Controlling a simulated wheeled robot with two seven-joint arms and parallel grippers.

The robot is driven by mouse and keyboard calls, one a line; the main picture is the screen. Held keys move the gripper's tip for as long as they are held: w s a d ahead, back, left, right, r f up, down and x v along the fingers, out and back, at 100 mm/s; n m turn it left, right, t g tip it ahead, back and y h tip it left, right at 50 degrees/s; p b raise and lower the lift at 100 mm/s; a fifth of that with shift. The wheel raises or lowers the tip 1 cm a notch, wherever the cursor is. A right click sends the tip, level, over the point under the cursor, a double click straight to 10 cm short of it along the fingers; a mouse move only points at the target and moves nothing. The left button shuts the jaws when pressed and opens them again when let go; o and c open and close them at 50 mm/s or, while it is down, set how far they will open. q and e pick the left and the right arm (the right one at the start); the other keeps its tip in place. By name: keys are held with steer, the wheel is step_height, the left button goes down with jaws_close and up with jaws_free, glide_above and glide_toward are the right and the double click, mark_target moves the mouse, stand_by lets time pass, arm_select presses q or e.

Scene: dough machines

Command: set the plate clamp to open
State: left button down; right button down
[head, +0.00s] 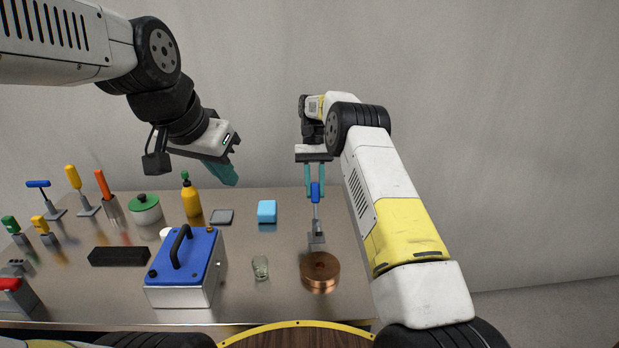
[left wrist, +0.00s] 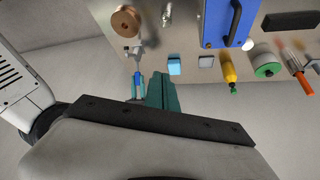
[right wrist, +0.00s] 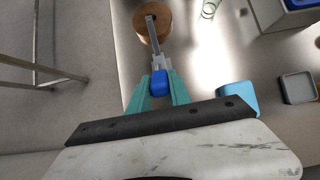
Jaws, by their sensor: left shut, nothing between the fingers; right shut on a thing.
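The clamp with a blue handle (head: 317,235) stands near the table's right end, just behind a round copper piece (head: 320,270). Its handle (head: 315,192) points up, and its grey metal base is below. My right gripper (head: 315,194) is shut on the blue handle from above. In the right wrist view the blue handle (right wrist: 159,85) sits between the teal fingers, with the grey clamp arm reaching toward the copper piece (right wrist: 153,22). My left gripper (head: 232,182) is shut and empty, raised in the air above the back of the table.
A blue-topped metal box (head: 185,285) with a black handle stands mid-table. A small glass (head: 260,268), a light blue block (head: 267,211), a grey tray (head: 222,217), a yellow bottle (head: 191,200) and a green-lidded pot (head: 146,210) are around it. Several coloured handles stand at the left.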

arm_select(q)
steer(key=w+d+m+g, duration=0.1)
steer(key=w+d+m, duration=0.5)
steer(key=w, duration=0.3)
arm_select(e)
steer(key=shift+r, duration=0.1)
arm_select(q)
steer(key=m+g+h, duration=0.1)
steer(key=m, duration=0.5)
glide_toward(317, 191)
arm_select(e)
steer(key=shift+w, duration=0.1)
arm_select(q)
steer(key=shift+m, duration=0.3)
steer(key=shift+x, duration=2.7)
steer(key=shift+w+a+f, duration=0.1)
